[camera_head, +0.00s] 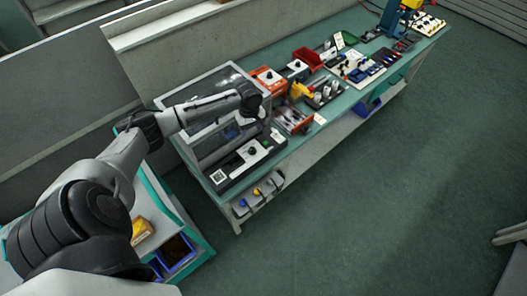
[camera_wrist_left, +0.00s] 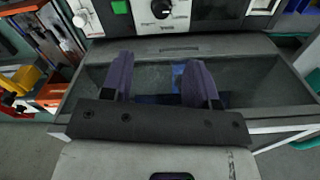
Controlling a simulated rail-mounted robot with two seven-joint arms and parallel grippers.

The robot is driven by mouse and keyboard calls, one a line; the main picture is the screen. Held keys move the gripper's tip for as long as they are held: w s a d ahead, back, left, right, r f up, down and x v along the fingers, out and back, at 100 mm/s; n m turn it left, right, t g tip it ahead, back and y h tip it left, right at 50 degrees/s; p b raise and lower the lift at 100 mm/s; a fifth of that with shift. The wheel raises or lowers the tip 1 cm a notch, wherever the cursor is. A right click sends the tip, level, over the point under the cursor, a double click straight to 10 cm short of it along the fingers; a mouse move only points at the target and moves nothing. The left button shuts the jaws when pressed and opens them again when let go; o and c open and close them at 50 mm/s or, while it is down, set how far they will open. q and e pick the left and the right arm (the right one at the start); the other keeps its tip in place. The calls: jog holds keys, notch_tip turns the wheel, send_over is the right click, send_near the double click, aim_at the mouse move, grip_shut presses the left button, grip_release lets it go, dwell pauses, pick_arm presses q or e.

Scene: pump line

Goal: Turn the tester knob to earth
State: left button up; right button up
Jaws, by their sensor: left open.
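The tester (camera_head: 205,158) is a grey box with a clear-windowed chamber at the left end of the green bench. Its front panel carries a black round knob (camera_head: 252,151). The knob (camera_wrist_left: 160,8) shows at the top edge of the left wrist view, beside a green square (camera_wrist_left: 120,6); its markings are too small to read. My left gripper (camera_wrist_left: 160,80) is open and empty, its two purple-grey fingers apart over the chamber window. The knob lies beyond the fingertips, apart from them. In the head view my left wrist hides the fingers. My right gripper is not in view.
The bench (camera_head: 335,108) runs to the upper right with a red bin (camera_head: 307,60), orange boxes and several tools. A low shelf under the bench holds small grey items (camera_head: 258,192). A blue bin (camera_head: 177,252) stands at lower left. The floor (camera_head: 380,200) is clear.

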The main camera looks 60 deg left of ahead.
aim_at(252, 148)
pick_arm(q)
notch_tip(252, 148, down, 11)
jog(key=shift+s+f+b, duration=0.1)
jog(key=shift+b, duration=0.55)
jog(key=shift+f, duration=0.9)
jog(key=c, duration=0.9)
jog(key=shift+r, duration=0.1)
